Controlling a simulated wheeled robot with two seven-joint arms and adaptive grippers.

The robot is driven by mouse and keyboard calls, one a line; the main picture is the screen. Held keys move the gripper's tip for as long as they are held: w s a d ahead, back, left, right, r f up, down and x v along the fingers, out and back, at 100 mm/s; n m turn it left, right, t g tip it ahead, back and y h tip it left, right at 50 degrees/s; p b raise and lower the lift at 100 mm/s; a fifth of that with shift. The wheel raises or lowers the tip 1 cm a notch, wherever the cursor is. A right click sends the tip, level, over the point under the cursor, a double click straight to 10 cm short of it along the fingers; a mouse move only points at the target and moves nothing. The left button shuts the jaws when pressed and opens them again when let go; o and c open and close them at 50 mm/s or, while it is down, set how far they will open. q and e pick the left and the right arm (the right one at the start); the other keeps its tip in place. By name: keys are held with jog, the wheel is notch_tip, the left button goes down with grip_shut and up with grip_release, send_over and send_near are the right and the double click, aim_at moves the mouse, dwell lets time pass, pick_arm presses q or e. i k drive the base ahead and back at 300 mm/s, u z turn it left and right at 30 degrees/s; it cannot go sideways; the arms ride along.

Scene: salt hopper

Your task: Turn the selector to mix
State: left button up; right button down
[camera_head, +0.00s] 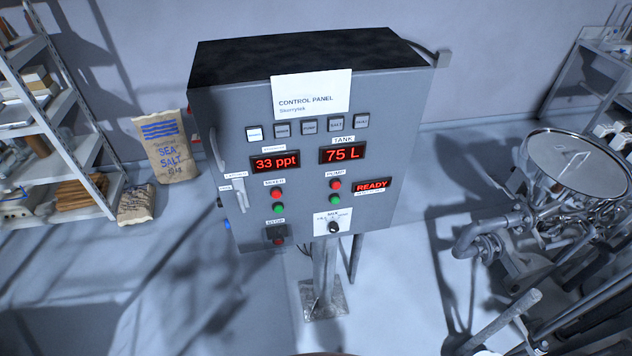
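The selector (333,228) is a small dark knob on a white label plate at the lower right of the grey control panel (225,120). The plate has "MIX" at its top and smaller words at the sides that are too small to read surely. I cannot tell exactly which mark the knob points to. The panel stands on a metal post in the middle of the view. Its red displays read "33 ppt", "75 L" and "READY". Neither of my grippers shows in the view.
Metal shelves (75,125) stand at the left, with sea salt sacks (166,148) beside them. A round steel hopper (578,160) with pipes (470,240) stands at the right. The floor before the panel (390,290) is clear.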

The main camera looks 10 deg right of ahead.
aim_at(333, 226)
jog(key=k, duration=0.5)
jog(key=u, duration=1.8)
jog(key=i, duration=1)
jog(key=z, duration=1.9)
